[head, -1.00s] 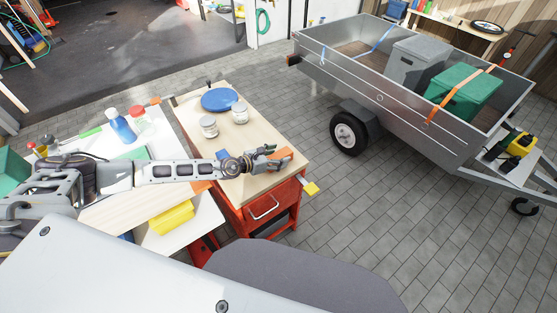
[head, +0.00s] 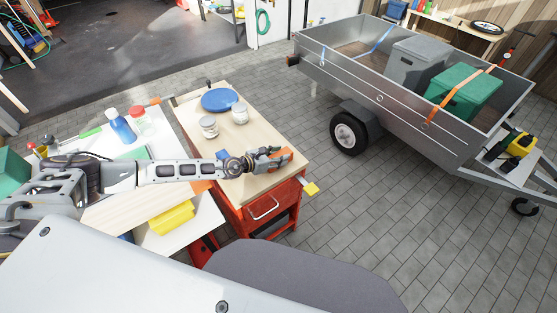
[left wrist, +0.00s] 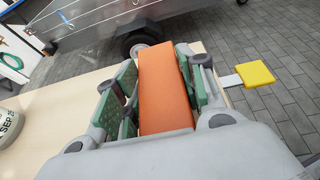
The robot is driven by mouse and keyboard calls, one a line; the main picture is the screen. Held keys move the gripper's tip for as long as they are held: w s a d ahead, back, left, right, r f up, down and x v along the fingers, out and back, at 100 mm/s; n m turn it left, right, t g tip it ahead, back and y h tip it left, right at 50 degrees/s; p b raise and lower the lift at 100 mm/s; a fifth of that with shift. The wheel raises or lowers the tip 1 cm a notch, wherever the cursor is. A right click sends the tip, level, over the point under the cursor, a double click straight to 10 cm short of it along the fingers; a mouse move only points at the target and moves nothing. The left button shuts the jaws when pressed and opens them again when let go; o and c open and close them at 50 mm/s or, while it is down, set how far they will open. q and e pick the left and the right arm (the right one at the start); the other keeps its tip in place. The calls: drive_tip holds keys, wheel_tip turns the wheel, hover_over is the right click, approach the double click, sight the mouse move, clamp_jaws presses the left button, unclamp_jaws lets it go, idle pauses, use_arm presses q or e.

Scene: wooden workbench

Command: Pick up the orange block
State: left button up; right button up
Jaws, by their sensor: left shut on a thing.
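The orange block (head: 285,156) is on the wooden top of the red workbench, near its right edge. My left gripper (head: 279,154) is shut on it, with the arm reaching in from the left. In the left wrist view the orange block (left wrist: 163,90) lies lengthwise between the green finger pads of the left gripper (left wrist: 155,95). The pads are at both its sides. Whether the block still touches the bench top is hard to tell. My right gripper is not in view.
On the bench top (head: 188,108) stand a blue plate (head: 219,99) and two jars, one nearer (head: 208,127) and one farther (head: 240,113). A small blue piece (head: 222,154) lies beside my arm. A yellow-ended thing (head: 311,188) sticks out at the right edge. A trailer (head: 400,107) stands beyond.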

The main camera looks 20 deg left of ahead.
use_arm(q)
drive_tip(key=shift+c, duration=0.9)
